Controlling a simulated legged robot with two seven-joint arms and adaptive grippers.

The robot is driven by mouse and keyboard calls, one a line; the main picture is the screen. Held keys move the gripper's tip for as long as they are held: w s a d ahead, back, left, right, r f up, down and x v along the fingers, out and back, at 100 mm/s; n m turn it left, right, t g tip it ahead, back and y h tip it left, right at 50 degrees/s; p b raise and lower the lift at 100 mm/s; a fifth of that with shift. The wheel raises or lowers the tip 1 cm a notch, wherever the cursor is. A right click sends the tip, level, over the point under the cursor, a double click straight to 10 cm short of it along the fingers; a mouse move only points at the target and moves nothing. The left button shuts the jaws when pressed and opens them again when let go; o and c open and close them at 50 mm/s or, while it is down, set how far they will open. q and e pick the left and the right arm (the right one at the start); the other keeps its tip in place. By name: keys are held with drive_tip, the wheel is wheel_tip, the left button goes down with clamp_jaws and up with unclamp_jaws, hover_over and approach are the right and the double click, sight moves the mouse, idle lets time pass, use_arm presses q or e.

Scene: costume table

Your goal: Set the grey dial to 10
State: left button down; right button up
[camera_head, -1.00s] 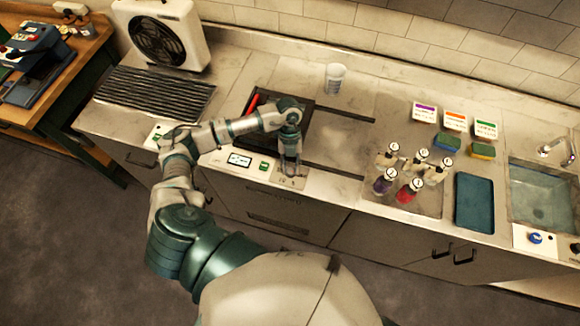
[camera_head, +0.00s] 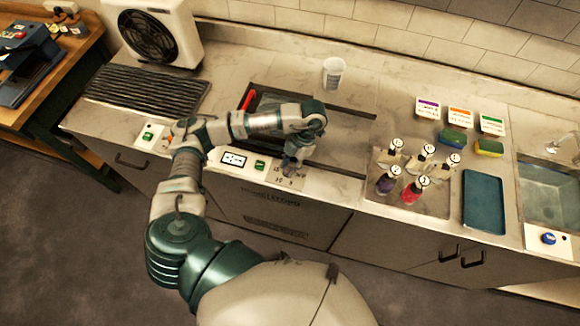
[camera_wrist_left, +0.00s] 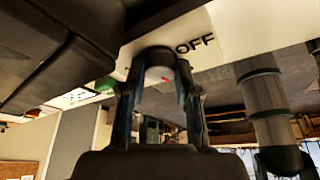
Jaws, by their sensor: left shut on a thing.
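My left gripper (camera_head: 291,168) is over the dial panel (camera_head: 284,178) on the counter's front edge, its fingers pointing down and slightly tilted. In the left wrist view, its two fingers (camera_wrist_left: 162,85) are shut on the grey dial (camera_wrist_left: 160,75), one on each side. In the head view the dial is hidden by the gripper. The number the dial points to cannot be read. My right gripper is not in view.
A small display (camera_head: 233,159) and a green switch (camera_head: 260,164) sit left of the dial panel. A clear cup (camera_head: 333,74) stands behind. Bottles (camera_head: 411,192) in a holder, a blue tray (camera_head: 484,200) and a sink (camera_head: 549,192) are to the right.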

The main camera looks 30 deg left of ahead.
use_arm(q)
drive_tip(key=shift+s+f+m, duration=0.15)
drive_tip(key=shift+f+m, duration=0.1)
drive_tip(key=shift+m, duration=0.35)
drive_tip(key=shift+d+m+y+b, duration=0.1)
drive_tip(key=shift+m+y+b, duration=0.45)
drive_tip(key=shift+m, duration=0.35)
drive_tip(key=m+t+b, duration=0.1)
drive_tip(key=m, duration=0.2)
drive_tip(key=shift+y, duration=0.35)
drive_tip(key=shift+s+d+r+m+t+b, duration=0.1)
drive_tip(key=shift+m+t+b, duration=0.15)
drive_tip(key=shift+m, duration=0.3)
drive_tip(key=shift+r+m+t+b, duration=0.15)
drive_tip(key=shift+m+t, duration=0.1)
drive_tip(key=shift+m, duration=0.3)
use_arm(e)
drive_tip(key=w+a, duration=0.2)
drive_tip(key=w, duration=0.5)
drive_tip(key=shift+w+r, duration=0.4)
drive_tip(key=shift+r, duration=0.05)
use_arm(q)
drive_tip(key=shift+f, duration=0.1)
drive_tip(key=c, duration=1)
unclamp_jaws()
drive_tip(key=shift+o, duration=0.8)
